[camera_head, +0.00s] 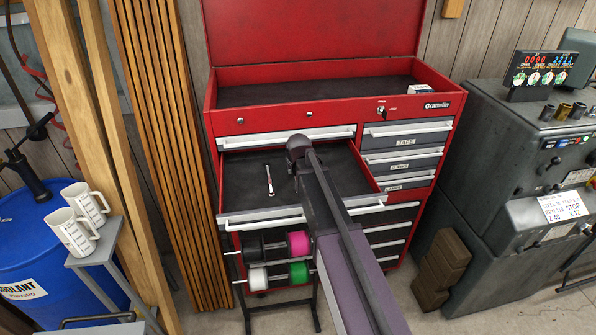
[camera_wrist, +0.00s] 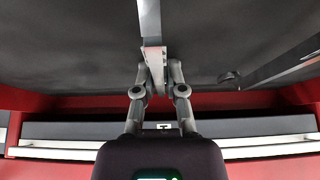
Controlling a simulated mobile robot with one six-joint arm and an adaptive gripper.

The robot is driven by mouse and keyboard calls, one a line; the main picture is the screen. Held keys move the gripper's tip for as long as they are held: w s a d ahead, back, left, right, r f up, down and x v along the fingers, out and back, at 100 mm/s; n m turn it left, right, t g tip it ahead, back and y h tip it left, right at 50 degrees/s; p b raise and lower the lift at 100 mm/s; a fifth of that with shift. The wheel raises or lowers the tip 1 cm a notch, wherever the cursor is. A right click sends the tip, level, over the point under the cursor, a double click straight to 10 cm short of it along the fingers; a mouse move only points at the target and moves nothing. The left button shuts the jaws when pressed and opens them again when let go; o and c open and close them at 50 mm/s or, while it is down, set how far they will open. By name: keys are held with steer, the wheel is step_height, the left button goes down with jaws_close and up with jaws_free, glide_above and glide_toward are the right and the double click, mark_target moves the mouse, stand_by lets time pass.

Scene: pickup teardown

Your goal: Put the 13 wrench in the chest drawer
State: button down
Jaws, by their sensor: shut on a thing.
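The chest drawer (camera_head: 243,171) is pulled out of the red tool chest, with a black floor. My gripper (camera_wrist: 157,85) is shut on a slim silver wrench (camera_wrist: 152,30), which stretches away from the fingers and leaves the top of the wrist view. Dark flooring shows behind it. Its size mark cannot be read. In the head view my arm covers part of the drawer, and my fingers cannot be made out. A small slim light object with red parts (camera_head: 269,180) shows over the drawer floor; I cannot tell whether it is the held wrench.
The red chest (camera_head: 228,122) has its lid up and labelled drawers (camera_head: 406,142) at right. Spools (camera_head: 298,242) hang below the open drawer. A stool with white mugs (camera_head: 73,233) stands at left, a grey machine (camera_head: 490,150) at right. A grey bar (camera_wrist: 285,65) crosses the wrist view's right.

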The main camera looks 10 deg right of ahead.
steer(key=shift+f, duration=0.2)
steer(key=c, duration=0.7)
jaws_free()
steer(key=shift+r, duration=0.1)
steer(key=shift+r, duration=0.15)
steer(key=p+v, duration=1)
steer(key=v, duration=0.2)
steer(key=shift+p, duration=0.3)
steer(key=shift+s, duration=0.15)
steer(key=s+g, duration=0.2)
steer(key=s, duration=0.5)
steer(key=s+d+f+g, duration=0.1)
steer(key=s+g, duration=0.1)
steer(key=s, duration=0.6)
steer(key=s+d+f+g, duration=0.1)
steer(key=s, duration=0.7)
steer(key=shift+d+f+g, duration=0.2)
steer(key=shift+d+g, duration=0.05)
steer(key=shift+g, duration=0.15)
